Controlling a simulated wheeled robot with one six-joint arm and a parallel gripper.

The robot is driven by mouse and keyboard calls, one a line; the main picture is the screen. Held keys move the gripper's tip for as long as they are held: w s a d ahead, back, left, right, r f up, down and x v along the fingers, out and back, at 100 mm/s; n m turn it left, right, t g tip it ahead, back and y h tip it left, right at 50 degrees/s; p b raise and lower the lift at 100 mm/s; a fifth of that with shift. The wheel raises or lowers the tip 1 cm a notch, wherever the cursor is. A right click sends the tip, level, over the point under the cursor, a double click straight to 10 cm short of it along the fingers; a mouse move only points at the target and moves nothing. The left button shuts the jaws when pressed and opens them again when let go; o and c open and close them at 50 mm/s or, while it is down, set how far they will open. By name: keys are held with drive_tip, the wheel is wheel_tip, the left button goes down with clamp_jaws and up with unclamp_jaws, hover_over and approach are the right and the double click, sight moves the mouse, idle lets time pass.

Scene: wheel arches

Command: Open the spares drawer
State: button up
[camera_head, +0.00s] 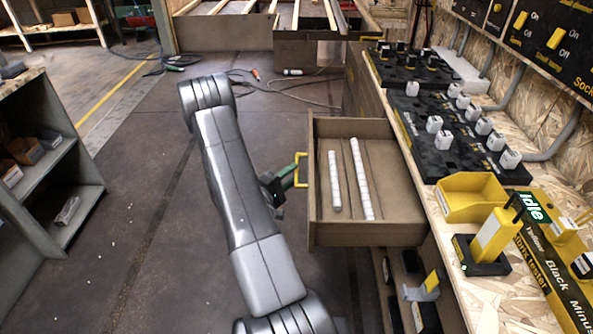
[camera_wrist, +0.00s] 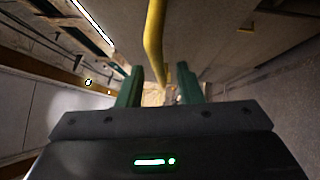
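The drawer (camera_head: 383,233) stands pulled out from the workbench on the right, its inside in full view. Two rows of small white pieces (camera_head: 362,178) lie in it between thin dividers. The drawer's yellow handle (camera_head: 301,170) is on its left-hand face. My gripper (camera_head: 294,168) is at this handle, coming from the left. In the wrist view the yellow handle (camera_wrist: 154,35) runs down between the two green fingers of my gripper (camera_wrist: 160,84). The fingers are apart, with a gap showing on either side of the handle. Nothing is held.
The workbench top carries a yellow bin (camera_head: 470,198), a yellow tester (camera_head: 494,236) and black boards with white plugs (camera_head: 440,125). A grey shelf unit (camera_head: 45,170) stands at the left. Cables lie on the floor behind; floor left of my arm is clear.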

drive_tip(key=v, duration=1.1)
drive_tip(key=shift+p, duration=0.4)
drive_tip(key=b+x, duration=0.1)
drive_tip(key=x, duration=1.2)
drive_tip(key=shift+w+d, duration=0.2)
drive_tip(key=shift+d, duration=0.1)
drive_tip(key=shift+r, duration=0.1)
